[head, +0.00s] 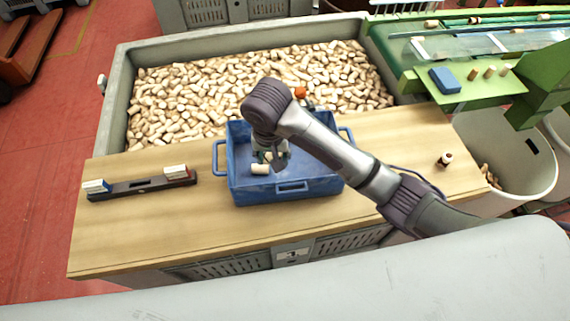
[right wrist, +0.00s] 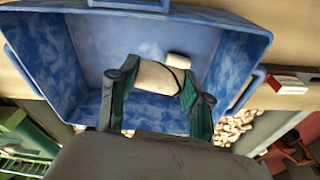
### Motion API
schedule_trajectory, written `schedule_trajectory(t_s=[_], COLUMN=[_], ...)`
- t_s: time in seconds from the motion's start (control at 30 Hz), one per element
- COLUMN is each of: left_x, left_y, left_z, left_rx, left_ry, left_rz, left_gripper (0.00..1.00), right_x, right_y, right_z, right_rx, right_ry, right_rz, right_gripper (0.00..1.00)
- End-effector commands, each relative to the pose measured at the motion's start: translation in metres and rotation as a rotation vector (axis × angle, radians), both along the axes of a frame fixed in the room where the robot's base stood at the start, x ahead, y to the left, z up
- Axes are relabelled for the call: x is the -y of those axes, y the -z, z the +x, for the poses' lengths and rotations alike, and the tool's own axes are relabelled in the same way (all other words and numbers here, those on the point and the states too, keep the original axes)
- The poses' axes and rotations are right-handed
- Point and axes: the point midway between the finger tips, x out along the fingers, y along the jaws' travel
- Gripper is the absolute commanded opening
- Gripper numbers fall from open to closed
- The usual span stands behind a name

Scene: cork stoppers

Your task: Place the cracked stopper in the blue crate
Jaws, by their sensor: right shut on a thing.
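My right gripper (head: 272,156) reaches down into the blue crate (head: 312,187) on the wooden table. In the right wrist view its green-padded fingers (right wrist: 155,85) are shut on a pale cork stopper (right wrist: 152,77), held inside the blue crate (right wrist: 88,42). Another pale stopper (right wrist: 179,60) lies on the crate floor beside it; it also shows in the head view (head: 261,169). The held stopper is mostly hidden by the gripper in the head view. My left gripper is not in view.
A stopper with a dark end (head: 445,159) stands on the table's right side. A dark bar (head: 140,186) with two small coloured blocks lies at the left. Behind is a large grey bin (head: 118,95) full of corks. A white bin (head: 515,180) stands at the right.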

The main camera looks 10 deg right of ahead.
Motion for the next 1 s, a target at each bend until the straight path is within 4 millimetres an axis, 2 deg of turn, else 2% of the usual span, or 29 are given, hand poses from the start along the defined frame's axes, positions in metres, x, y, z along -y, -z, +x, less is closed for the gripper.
schedule_trajectory(t_s=[0.1, 0.2, 0.4, 0.6, 0.77, 1.0], left_x=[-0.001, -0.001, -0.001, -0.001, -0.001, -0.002], left_y=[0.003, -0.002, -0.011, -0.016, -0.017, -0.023], left_z=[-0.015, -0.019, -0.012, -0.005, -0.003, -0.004], left_rx=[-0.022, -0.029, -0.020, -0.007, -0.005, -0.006], left_ry=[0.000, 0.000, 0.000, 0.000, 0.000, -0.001], left_rz=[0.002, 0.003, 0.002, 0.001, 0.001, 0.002], left_gripper=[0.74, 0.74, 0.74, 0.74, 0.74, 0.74], right_x=[0.009, 0.028, 0.071, 0.101, 0.108, 0.108], right_y=[0.010, 0.019, 0.046, 0.067, 0.075, 0.108], right_z=[0.004, 0.010, 0.028, 0.042, 0.045, 0.044], right_rx=[-0.001, -0.002, -0.003, -0.002, -0.001, -0.001], right_ry=[0.004, 0.007, 0.007, 0.003, 0.001, 0.000], right_rz=[-0.003, -0.007, -0.007, -0.003, -0.001, -0.002], right_gripper=[0.36, 0.36, 0.36, 0.36, 0.36, 0.36])
